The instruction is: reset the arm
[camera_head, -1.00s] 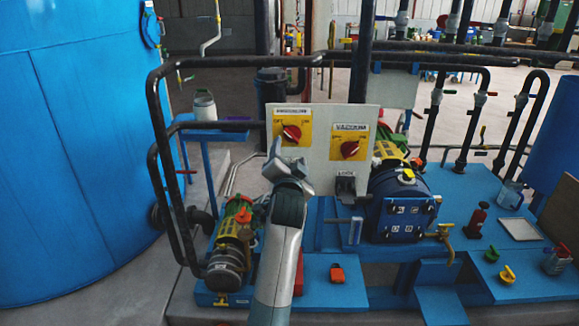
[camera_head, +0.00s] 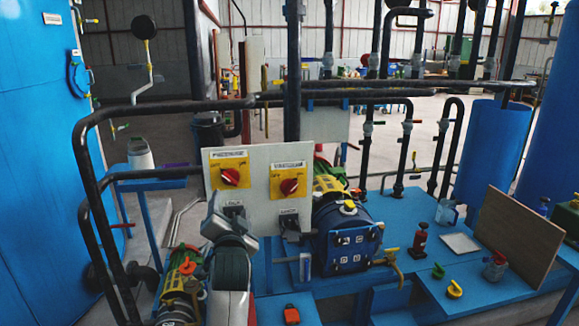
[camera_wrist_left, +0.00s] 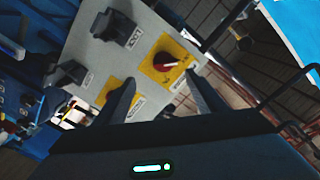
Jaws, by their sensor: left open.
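A pale control panel (camera_head: 262,218) stands mid-view. It carries two yellow plates with red rotary knobs, a left one (camera_head: 230,177) and a right one labelled vacuum (camera_head: 289,186). A dark lock fitting (camera_head: 234,211) sits below each knob. My left gripper (camera_head: 222,212) is in front of the panel's lower left part, its arm rising from below. In the left wrist view its two fingers (camera_wrist_left: 160,78) are spread, with nothing between them. Beyond them, the tilted panel (camera_wrist_left: 118,62) shows one red knob (camera_wrist_left: 165,61) clearly; a finger partly covers the other plate. My right gripper is not in view.
A blue motor-like vessel (camera_head: 346,238) stands right of the panel. Dark pipes (camera_head: 170,106) run around and behind it. A brown board (camera_head: 516,238) leans on the blue platform at right. A large blue tank (camera_head: 35,170) is at left.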

